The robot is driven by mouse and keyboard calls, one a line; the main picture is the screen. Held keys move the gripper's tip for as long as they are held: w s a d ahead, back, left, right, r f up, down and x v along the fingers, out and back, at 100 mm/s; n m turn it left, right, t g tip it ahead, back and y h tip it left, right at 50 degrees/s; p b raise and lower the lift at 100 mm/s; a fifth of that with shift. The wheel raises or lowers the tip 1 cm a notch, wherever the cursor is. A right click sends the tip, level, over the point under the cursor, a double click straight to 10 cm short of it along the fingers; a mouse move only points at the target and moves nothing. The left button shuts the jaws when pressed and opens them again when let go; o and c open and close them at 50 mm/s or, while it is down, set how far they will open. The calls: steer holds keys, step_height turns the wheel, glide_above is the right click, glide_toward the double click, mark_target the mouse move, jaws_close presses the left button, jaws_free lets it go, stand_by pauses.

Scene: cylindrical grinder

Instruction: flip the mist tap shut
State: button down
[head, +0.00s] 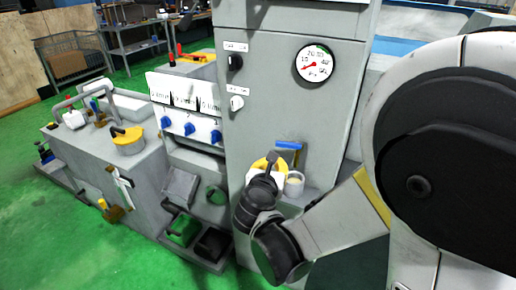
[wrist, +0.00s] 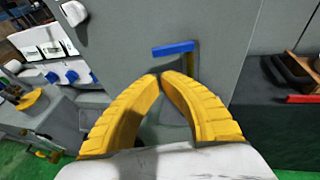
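A tap with a flat blue lever (head: 289,145) is on the front of the grey machine cabinet. Its lever (wrist: 173,48) lies roughly crosswise in the wrist view, with a brownish part hanging below its right end. I cannot read a label on it, so I take it as the mist tap. My gripper (head: 269,160) is just left of and below the lever in the head view. In the wrist view the yellow fingertips (wrist: 161,75) are together just below the lever, with nothing seen between them. They look apart from the lever, though depth is hard to judge.
A pale cup (head: 294,184) stands right beside my gripper. Several blue knobs (head: 190,128) sit under labelled plates to the left. A pressure gauge (head: 313,64) and a white knob (head: 236,103) are above on the cabinet. A dark tray (wrist: 290,75) is at right.

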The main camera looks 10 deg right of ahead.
mark_target(277, 146)
steer(key=r+b+x, duration=0.1)
steer(key=x, duration=0.6)
steer(key=shift+w+d+b, duration=0.2)
steer(key=shift+w+b, duration=0.15)
steer(key=shift+w, duration=0.2)
steer(key=shift+f, duration=0.1)
steer(key=shift+w, duration=1)
steer(key=shift+s, duration=0.1)
